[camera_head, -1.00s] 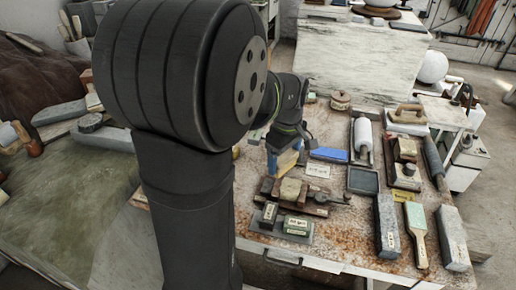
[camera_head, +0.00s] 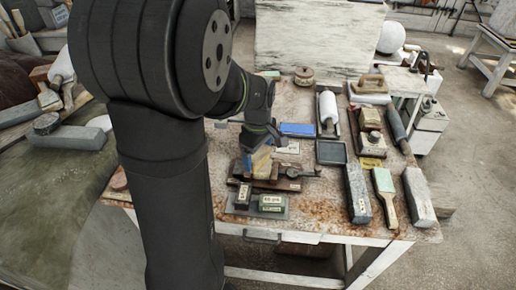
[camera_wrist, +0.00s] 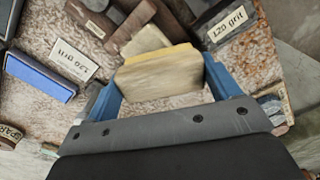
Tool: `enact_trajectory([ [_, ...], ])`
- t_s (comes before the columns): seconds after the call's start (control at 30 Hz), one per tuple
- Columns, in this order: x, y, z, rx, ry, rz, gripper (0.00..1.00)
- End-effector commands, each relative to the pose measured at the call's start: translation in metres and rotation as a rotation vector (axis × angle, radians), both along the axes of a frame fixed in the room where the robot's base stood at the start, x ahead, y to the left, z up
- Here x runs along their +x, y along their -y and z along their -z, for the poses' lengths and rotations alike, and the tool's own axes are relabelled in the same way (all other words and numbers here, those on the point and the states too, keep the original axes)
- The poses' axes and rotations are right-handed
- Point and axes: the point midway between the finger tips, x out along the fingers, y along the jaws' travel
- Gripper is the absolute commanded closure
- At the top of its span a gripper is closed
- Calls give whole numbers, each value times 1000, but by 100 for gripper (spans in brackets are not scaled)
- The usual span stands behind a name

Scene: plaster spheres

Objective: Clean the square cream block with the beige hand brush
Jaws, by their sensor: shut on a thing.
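My gripper (camera_wrist: 160,72) has blue fingers and is shut on the beige hand brush (camera_wrist: 158,80), whose yellowish edge faces away from the wrist. The square cream block (camera_wrist: 145,41) lies just beyond that edge in the wrist view, partly hidden by the brush. It rests among dark brown wooden pieces. In the head view my gripper (camera_head: 258,148) holds the brush low over the wooden fixture (camera_head: 283,184), and the brush largely covers the block there. I cannot tell whether brush and block touch.
A blue block (camera_head: 298,130), a dark tray (camera_head: 331,152), grey stone blocks (camera_head: 357,193) and a green-topped brush (camera_head: 385,184) lie to the right. Small labelled blocks (camera_head: 271,203) sit in front of the fixture. The rusty table is crowded, with some bare surface near its front edge.

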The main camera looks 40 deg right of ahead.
Motion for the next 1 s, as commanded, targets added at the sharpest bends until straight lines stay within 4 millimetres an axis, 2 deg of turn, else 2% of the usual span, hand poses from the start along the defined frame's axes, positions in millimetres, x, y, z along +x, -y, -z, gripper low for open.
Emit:
enact_trajectory([
  [0.13, 0, 0, 10, 2, -2, 0, 37],
  [1.0, 0, 0, 17, 0, 0, 0, 37],
])
